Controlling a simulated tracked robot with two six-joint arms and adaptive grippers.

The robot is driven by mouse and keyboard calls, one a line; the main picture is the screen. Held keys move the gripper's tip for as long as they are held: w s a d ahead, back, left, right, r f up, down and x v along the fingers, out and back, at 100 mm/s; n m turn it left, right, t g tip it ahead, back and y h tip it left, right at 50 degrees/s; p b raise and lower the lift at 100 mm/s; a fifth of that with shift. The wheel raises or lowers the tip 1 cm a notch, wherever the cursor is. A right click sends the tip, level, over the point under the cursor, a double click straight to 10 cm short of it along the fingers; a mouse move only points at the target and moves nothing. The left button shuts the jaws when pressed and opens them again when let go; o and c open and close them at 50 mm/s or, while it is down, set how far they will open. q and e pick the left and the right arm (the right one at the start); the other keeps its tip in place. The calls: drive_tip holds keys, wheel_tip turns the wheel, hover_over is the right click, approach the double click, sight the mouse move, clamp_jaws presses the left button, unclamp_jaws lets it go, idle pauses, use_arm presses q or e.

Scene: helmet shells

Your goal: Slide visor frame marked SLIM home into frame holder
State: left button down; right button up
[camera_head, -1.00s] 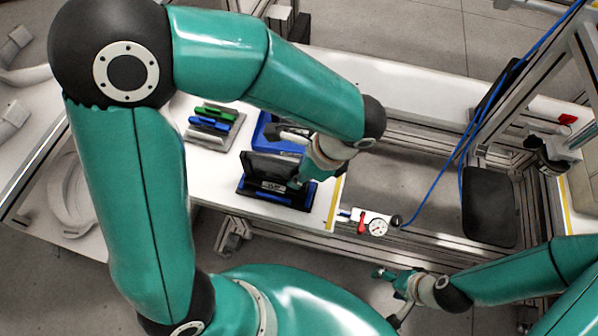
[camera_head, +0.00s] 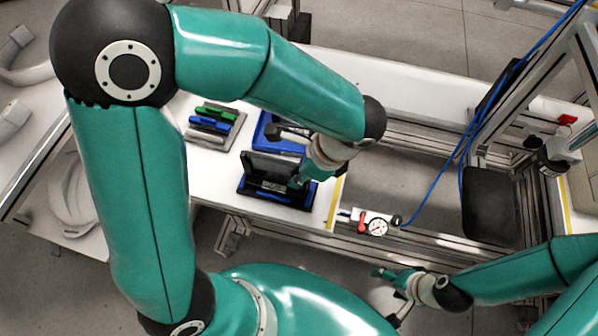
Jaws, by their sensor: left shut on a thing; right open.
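The visor frame (camera_head: 268,168) is a dark upright panel with a small pale label near its lower edge; the label is too small to read now. It stands at the frame holder (camera_head: 246,192), a dark base with blue parts near the table's front right corner. I cannot tell how deep it sits in the holder. My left gripper (camera_head: 297,181) is shut on the visor frame at its right side, with its fingertips partly hidden. My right gripper (camera_head: 384,276) is open and empty, off the table at the lower right.
A rack with green and blue handled pieces (camera_head: 213,120) stands left of the holder. A blue tray (camera_head: 262,135) lies behind it. A gauge with a red lever (camera_head: 376,226) sits off the table's right edge. A blue cable (camera_head: 440,180) hangs at right.

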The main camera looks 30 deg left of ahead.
use_arm(q)
drive_tip(key=shift+f+b, duration=0.9)
drive_tip(key=shift+f, duration=0.3)
drive_tip(key=c, duration=1.1)
unclamp_jaws()
drive_tip(key=shift+r, duration=0.1)
drive_tip(key=shift+o, duration=0.2)
drive_tip(key=v, duration=1.2)
